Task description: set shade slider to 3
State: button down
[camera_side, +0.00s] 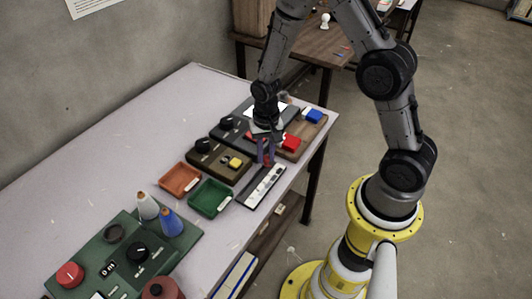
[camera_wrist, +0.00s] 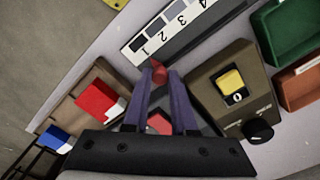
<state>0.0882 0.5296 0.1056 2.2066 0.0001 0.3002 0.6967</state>
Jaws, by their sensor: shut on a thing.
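The shade slider panel (camera_side: 263,186) is a long strip near the table's front edge. In the wrist view the slider panel (camera_wrist: 165,30) shows grey shade patches, the numbers 1 to 4 and a dark track beside them. A red slider knob (camera_wrist: 159,74) is at the 1 end of the panel. My gripper (camera_wrist: 160,80) has its two purple fingers closed on this knob. In the side view my gripper (camera_side: 266,160) points down at the far end of the panel. The fingers partly hide the knob.
A brown box with a yellow button (camera_wrist: 231,80) is close beside the fingers. A wooden board holds red (camera_side: 291,143) and blue (camera_side: 313,116) blocks. Green (camera_side: 210,197) and orange (camera_side: 180,180) trays and a green control panel (camera_side: 185,252) stand nearer the camera.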

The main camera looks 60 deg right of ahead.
aim_at(255, 179)
dwell(0.8)
jog(key=a, duration=0.6)
jog(key=shift+r, duration=0.1)
jog(key=c, duration=0.7)
grip_release()
notch_tip(255, 179, up, 14)
jog(key=shift+f, duration=0.15)
